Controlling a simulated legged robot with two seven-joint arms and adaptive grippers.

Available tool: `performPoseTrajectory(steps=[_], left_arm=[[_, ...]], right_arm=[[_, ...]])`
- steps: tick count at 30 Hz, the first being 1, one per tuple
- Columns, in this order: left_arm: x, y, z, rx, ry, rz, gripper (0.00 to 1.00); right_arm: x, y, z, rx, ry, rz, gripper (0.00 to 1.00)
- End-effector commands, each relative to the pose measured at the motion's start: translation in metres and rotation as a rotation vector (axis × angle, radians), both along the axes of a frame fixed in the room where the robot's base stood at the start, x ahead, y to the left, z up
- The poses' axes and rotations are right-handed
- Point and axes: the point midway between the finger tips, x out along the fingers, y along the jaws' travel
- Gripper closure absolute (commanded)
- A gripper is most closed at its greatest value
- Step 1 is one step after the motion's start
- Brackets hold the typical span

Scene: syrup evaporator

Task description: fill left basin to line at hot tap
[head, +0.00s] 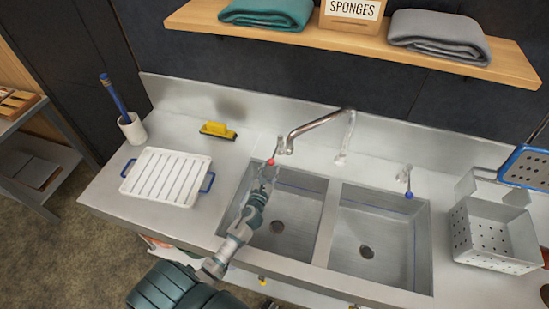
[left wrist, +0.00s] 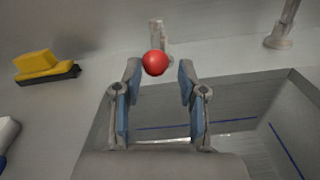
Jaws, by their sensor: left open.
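The left basin (head: 285,215) has a blue line around its inner walls and a dark drain; I see no clear water in it. The red hot tap knob (head: 270,161) is at its back left edge. My left gripper (head: 267,172) reaches over this basin. In the left wrist view the gripper (left wrist: 157,72) is open, with the red knob (left wrist: 155,63) between and just beyond its fingertips; I cannot tell whether they touch. The spout (head: 318,124) swings left from its riser, its end near the left basin's back edge. My right gripper is out of view.
The right basin (head: 370,240) and blue tap knob (head: 408,195) are to the right. A white drain rack (head: 167,176), yellow brush (head: 217,131) and cup (head: 132,128) stand left. A perforated basket (head: 490,235) stands right. A shelf (head: 330,37) hangs above.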

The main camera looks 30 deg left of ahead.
Motion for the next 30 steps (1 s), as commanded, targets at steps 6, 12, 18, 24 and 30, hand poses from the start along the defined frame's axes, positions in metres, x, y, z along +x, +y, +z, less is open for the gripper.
performPoseTrajectory(steps=[6, 12, 18, 24, 30], left_arm=[[0.038, 0.009, 0.000, 0.000, 0.000, 0.001, 0.59], [0.052, 0.010, 0.000, 0.001, 0.001, 0.000, 0.59], [0.054, 0.010, 0.000, 0.002, 0.000, 0.000, 0.59], [0.054, 0.011, 0.000, 0.000, 0.001, 0.000, 0.89], [0.054, 0.010, -0.001, -0.001, 0.002, -0.003, 1.00]], right_arm=[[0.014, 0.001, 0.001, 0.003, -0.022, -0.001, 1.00], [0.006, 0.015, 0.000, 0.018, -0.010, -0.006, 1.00], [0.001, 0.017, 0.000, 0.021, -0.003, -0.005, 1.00], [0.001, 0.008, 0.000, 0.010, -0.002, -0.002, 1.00], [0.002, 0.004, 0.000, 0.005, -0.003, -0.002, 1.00]])
